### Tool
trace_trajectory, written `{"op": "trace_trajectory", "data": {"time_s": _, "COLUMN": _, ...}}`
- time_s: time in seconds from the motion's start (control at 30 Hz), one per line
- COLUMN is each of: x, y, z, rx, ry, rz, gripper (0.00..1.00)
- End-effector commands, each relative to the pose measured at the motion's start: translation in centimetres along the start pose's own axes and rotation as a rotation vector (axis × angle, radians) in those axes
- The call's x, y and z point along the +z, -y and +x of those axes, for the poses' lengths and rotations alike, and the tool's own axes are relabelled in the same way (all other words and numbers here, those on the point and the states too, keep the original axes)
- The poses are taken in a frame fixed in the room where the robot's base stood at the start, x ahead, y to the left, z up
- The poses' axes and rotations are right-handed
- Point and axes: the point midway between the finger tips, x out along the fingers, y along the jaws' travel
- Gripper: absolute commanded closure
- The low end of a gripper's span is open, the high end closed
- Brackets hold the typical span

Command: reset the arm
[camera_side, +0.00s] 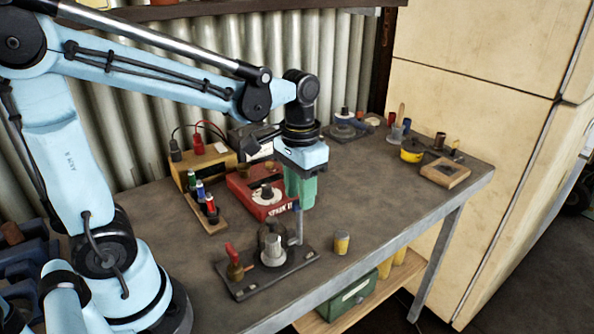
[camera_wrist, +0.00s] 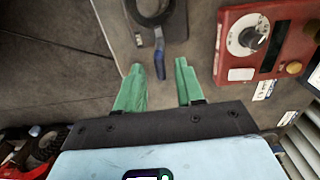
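My gripper (camera_side: 300,203) points down over the middle of the workbench (camera_side: 375,215), between a red box and a dark clamp fixture. In the wrist view its two green fingers (camera_wrist: 161,72) stand apart, with nothing held between them.
A red box with a dial (camera_side: 262,190) stands just behind my gripper. Left of it are a rack of coloured cylinders (camera_side: 208,203) and a yellow box (camera_side: 203,165). A small yellow-banded can (camera_side: 341,242) stands right of the fixture. The bench's right front is clear.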

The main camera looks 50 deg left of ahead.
Motion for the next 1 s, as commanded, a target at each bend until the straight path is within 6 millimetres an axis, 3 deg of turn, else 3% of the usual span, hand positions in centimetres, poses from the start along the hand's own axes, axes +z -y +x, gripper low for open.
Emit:
{"op": "trace_trajectory", "data": {"time_s": 0.1, "x": 0.0, "y": 0.0, "z": 1.5, "rx": 0.000, "ry": 0.000, "rz": 0.000, "gripper": 0.63}}
{"op": "trace_trajectory", "data": {"time_s": 0.27, "x": 0.0, "y": 0.0, "z": 1.4, "rx": 0.000, "ry": 0.000, "rz": 0.145, "gripper": 0.63}}
{"op": "trace_trajectory", "data": {"time_s": 1.0, "x": 0.0, "y": 0.0, "z": -8.3, "rx": 0.000, "ry": 0.000, "rz": 0.154, "gripper": 0.63}}
